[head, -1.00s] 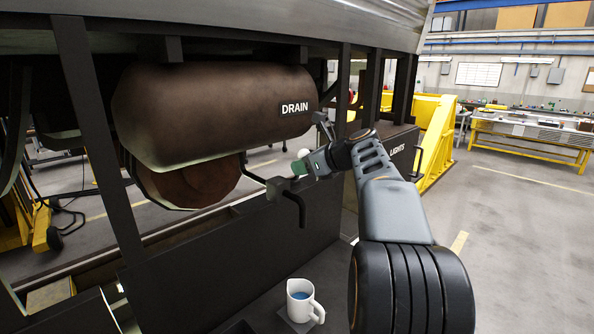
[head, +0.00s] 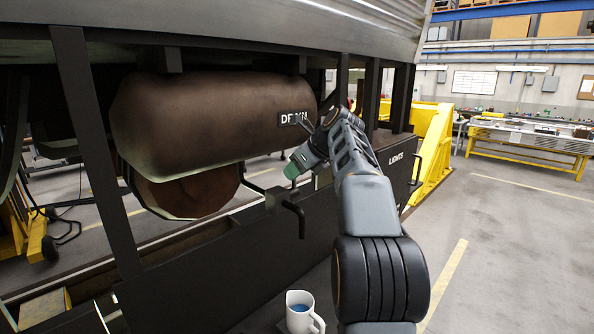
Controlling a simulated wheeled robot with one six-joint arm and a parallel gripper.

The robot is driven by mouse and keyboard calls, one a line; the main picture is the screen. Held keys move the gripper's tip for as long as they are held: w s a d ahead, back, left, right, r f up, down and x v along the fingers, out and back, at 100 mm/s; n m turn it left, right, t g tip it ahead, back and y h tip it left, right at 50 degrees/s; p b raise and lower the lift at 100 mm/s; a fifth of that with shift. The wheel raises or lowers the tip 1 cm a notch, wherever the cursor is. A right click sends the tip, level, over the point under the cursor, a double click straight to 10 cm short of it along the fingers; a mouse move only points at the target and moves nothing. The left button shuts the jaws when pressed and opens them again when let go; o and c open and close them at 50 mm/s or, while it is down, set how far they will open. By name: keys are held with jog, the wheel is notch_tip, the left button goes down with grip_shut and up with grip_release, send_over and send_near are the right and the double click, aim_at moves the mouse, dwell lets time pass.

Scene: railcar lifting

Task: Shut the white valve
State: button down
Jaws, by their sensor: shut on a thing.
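My gripper (head: 292,171), with green fingertips, is below the right end of the brown tank, above a dark bent pipe (head: 279,192). It is shut, and its body tilts down to the left. The white valve does not show now; my gripper covers the place where its white knob showed earlier. The grip itself is hidden. The brown tank (head: 210,115) carries a DRAIN label (head: 290,118), partly covered by my arm.
A white mug (head: 299,312) with blue contents stands below on a dark surface. Dark frame posts (head: 92,150) stand left of the tank. A dark box labelled LIGHTS (head: 398,160) is at right. Floor at the right is open, with a yellow workbench (head: 530,145) beyond.

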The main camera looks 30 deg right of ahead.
jog(key=shift+r, duration=0.15)
jog(key=c, duration=1.2)
grip_release()
jog(key=shift+o, duration=0.4)
jog(key=shift+w, duration=0.1)
jog(key=v, duration=1.3)
jog(key=shift+s+r, duration=0.15)
jog(key=shift+s, duration=0.2)
jog(key=shift+d, duration=0.1)
